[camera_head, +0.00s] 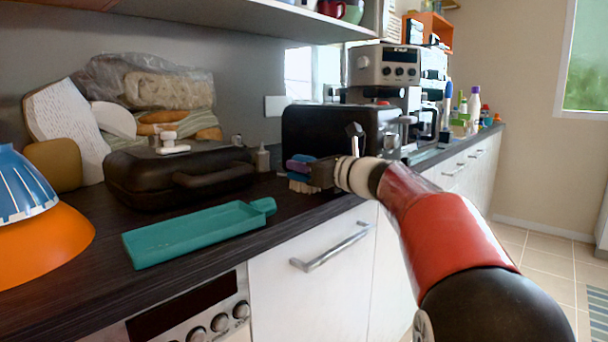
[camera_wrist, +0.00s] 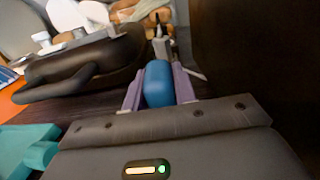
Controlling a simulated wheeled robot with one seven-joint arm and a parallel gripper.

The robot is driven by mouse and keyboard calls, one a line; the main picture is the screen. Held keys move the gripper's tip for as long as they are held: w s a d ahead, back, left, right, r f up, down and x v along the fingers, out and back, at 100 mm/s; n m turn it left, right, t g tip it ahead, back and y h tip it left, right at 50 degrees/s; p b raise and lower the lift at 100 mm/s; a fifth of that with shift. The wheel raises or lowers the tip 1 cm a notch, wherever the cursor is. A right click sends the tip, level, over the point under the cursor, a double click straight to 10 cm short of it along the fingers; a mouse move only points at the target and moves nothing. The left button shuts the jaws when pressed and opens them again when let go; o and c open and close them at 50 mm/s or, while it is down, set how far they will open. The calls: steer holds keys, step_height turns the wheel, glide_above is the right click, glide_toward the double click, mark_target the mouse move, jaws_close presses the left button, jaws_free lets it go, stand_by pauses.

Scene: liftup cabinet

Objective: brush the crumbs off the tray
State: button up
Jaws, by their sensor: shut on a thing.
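The teal tray (camera_head: 195,233) lies on the dark counter near its front edge, with its handle pointing right. No crumbs can be made out on it at this size. My gripper (camera_head: 312,170) is right of the tray's handle, apart from it, shut on a brush (camera_head: 301,185) with pale bristles pointing down. In the wrist view the brush's blue handle (camera_wrist: 158,84) sits between the two purple fingers. A corner of the tray (camera_wrist: 30,148) shows at the lower left there. The bristles are hidden in the wrist view.
A black case (camera_head: 180,172) stands behind the tray. An orange bowl (camera_head: 45,240) with a blue one on top is to the left. A shelf (camera_head: 230,15) overhangs the counter.

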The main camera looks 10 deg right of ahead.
steer(key=shift+r+p, duration=2.25)
steer(key=shift+r, duration=0.25)
steer(key=shift+f, duration=0.1)
